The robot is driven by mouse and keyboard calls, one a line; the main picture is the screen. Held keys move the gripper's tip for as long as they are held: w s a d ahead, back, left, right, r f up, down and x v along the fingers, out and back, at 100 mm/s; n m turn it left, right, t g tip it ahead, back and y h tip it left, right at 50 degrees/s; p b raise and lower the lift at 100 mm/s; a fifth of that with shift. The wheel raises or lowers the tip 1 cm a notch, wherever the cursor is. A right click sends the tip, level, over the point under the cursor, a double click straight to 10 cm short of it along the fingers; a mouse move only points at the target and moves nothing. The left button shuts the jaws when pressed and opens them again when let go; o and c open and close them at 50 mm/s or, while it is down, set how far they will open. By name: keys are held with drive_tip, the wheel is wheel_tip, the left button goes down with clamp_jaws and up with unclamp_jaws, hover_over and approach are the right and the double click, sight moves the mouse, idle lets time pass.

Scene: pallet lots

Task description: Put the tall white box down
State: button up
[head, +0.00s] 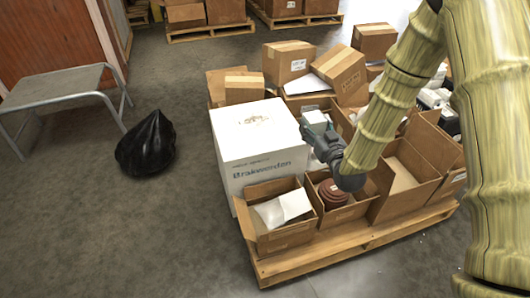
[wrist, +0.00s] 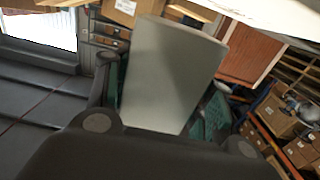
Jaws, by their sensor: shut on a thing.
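My gripper (head: 317,128) is shut on a tall white box (head: 314,117), held above the loaded pallet, just right of a large white carton. In the wrist view the tall white box (wrist: 172,70) stands between the green-padded fingers of my gripper (wrist: 163,105) and looks pale grey and slightly tilted. Its lower end in the head view is partly hidden by my gripper. I cannot tell whether it touches anything beneath it.
The large white carton (head: 258,148) stands on the pallet (head: 345,246). Open cartons, one with white items (head: 277,222) and one with reddish-brown rings (head: 336,192), line the front. A black bag (head: 146,145) and grey table (head: 55,87) stand left. Floor between is clear.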

drive_tip(key=shift+w+a+f, duration=0.15)
drive_tip(key=shift+w+f, duration=0.05)
drive_tip(key=shift+f, duration=0.05)
drive_tip(key=w+a+b, duration=0.1)
drive_tip(key=a, duration=0.4)
drive_tip(key=w+a+f+b, duration=0.1)
drive_tip(key=a+b, duration=0.1)
drive_tip(key=a, duration=0.3)
drive_tip(key=w+a+b, duration=0.1)
drive_tip(key=a, duration=0.4)
drive_tip(key=shift+w+f+b, duration=0.15)
drive_tip(key=shift+f+b, duration=0.05)
drive_tip(key=shift+b, duration=0.2)
drive_tip(key=f+b, duration=0.2)
drive_tip(key=f, duration=0.1)
drive_tip(key=shift+w+a+f, duration=0.1)
drive_tip(key=shift+a+f, duration=0.1)
drive_tip(key=shift+f, duration=0.1)
drive_tip(key=shift+r, duration=0.1)
drive_tip(key=o, duration=1.3)
drive_tip(key=shift+f, duration=0.2)
